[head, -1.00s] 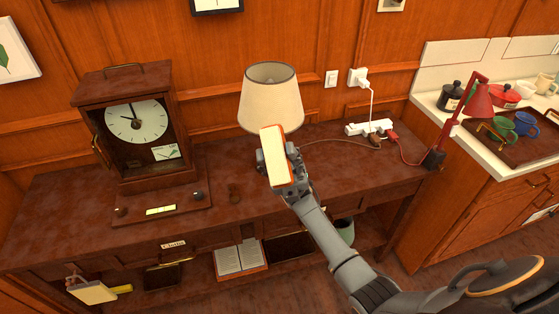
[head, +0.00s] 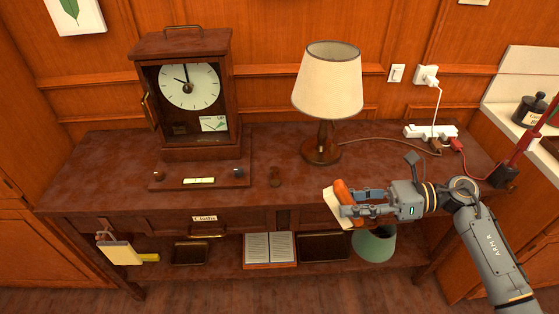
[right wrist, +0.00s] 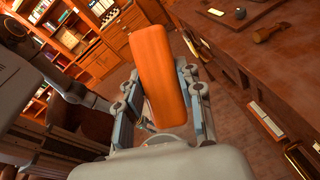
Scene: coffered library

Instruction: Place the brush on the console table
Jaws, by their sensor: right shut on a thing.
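The brush, with an orange back (head: 343,189) and a cream bristle side, is held in my right gripper (head: 352,203). The right wrist view shows its orange back (right wrist: 160,75) between the two fingers. In the head view the brush is tilted and overlaps the front edge of the console table (head: 95,180), right of centre. Its exact height over the top cannot be told. The console table is dark reddish brown; its top also shows at the upper right of the right wrist view (right wrist: 222,38). My left gripper is not in view.
A clock (head: 187,95) stands left on the table, a lamp (head: 328,85) behind the brush. A power strip (head: 430,131) with cables lies at the right. The front top between clock and lamp is mostly clear.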

